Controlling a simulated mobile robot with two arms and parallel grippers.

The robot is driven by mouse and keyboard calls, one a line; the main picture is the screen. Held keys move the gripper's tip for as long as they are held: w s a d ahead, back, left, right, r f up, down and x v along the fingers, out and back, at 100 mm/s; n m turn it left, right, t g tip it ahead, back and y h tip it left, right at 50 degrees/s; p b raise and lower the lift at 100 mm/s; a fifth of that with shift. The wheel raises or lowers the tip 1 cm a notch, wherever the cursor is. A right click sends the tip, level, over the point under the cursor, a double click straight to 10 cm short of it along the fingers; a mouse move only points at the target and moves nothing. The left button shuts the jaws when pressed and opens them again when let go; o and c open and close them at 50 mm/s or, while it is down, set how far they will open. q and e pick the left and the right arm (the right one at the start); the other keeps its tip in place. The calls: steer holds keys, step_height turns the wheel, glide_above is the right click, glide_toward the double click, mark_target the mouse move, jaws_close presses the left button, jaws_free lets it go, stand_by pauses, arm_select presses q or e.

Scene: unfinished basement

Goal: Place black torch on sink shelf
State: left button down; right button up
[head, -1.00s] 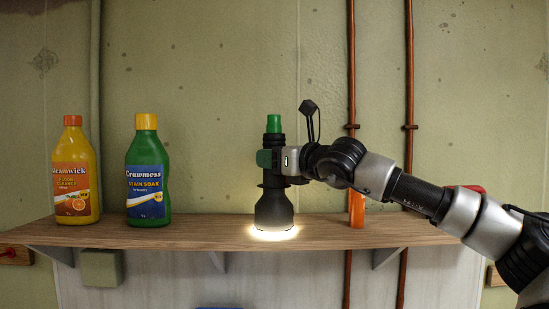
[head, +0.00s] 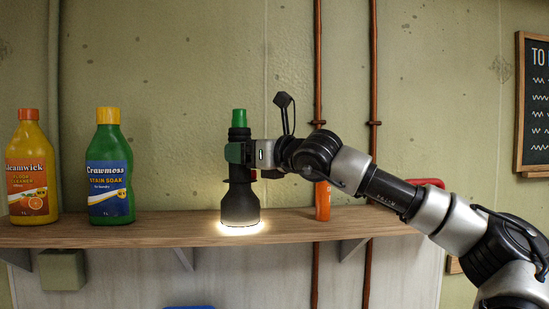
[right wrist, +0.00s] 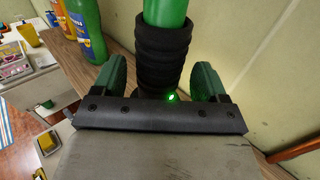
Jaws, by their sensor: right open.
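The black torch (head: 240,204) stands upright on the wooden sink shelf (head: 150,232), lens end down. Its lamp is lit and throws a bright glow on the board. Its green tail end (head: 239,118) points up. My right gripper (head: 240,153) is level with the upper body of the torch, coming in from the right. In the right wrist view, its open green-padded fingers (right wrist: 160,78) stand on either side of the ribbed black grip (right wrist: 163,50), with a gap showing at the right finger. The torch's lower part is hidden there. My left gripper is out of view.
A yellow cleaner bottle (head: 32,170) and a green stain-soak bottle (head: 109,170) stand on the shelf's left part. An orange object (head: 322,200) stands right of the torch, partly behind my arm. A red item (head: 427,183) lies farther right. Copper pipes (head: 318,70) run up the wall.

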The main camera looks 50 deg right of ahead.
steer(key=s+b, duration=0.4)
steer(key=s, duration=0.6)
steer(key=shift+d, duration=0.45)
steer(key=shift+f, duration=0.15)
